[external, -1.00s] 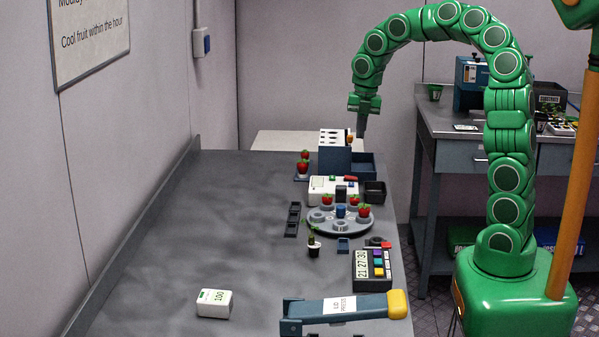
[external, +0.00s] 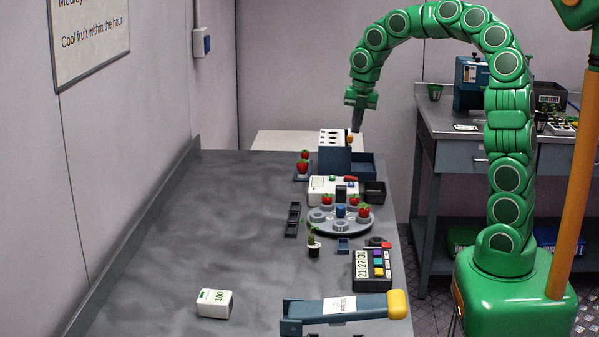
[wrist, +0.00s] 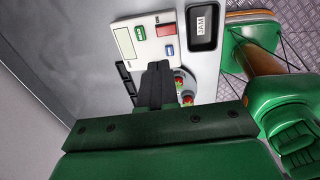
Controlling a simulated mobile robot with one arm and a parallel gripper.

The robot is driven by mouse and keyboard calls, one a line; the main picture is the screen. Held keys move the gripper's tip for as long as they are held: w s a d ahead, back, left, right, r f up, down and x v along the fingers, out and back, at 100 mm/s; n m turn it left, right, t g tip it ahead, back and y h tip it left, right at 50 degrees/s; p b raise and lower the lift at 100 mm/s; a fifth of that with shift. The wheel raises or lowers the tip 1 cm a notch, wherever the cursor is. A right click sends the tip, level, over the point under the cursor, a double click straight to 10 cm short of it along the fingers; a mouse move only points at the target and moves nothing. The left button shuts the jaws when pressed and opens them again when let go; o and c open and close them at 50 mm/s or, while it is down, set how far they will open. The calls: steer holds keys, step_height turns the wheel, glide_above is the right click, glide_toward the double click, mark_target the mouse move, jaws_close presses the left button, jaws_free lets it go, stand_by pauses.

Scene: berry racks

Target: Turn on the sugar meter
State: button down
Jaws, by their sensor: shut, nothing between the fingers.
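The sugar meter is most likely the white box (external: 319,189) with a green and a red button on the bench; the task does not show its name. In the wrist view the same white panel (wrist: 150,60) shows a pale blank display (wrist: 125,43), a green button (wrist: 140,33) and a red button (wrist: 165,29). My gripper (external: 357,129) is shut and empty, pointing down, high above the far end of the bench. In the wrist view my closed fingers (wrist: 158,66) overlap the lower part of the panel and hide some of it.
A round carousel (external: 318,226) with strawberries stands just in front of the white box. A dark tray (external: 375,191), labelled RAW in the wrist view (wrist: 202,27), is beside it. A blue-grey rack (external: 335,158) stands behind. The bench's left side is mostly clear.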

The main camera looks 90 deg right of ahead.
mark_target(348, 177)
steer(key=f, duration=0.4)
steer(key=w+f, duration=0.1)
steer(key=f, duration=0.8)
steer(key=shift+w, duration=0.4)
steer(key=shift+w+f, duration=0.1)
steer(key=shift+f, duration=0.35)
steer(key=shift+w+f, duration=0.1)
steer(key=shift+s, duration=0.85)
step_height(348, 177, up, 14)
steer(key=s, duration=0.2)
stand_by(0.3)
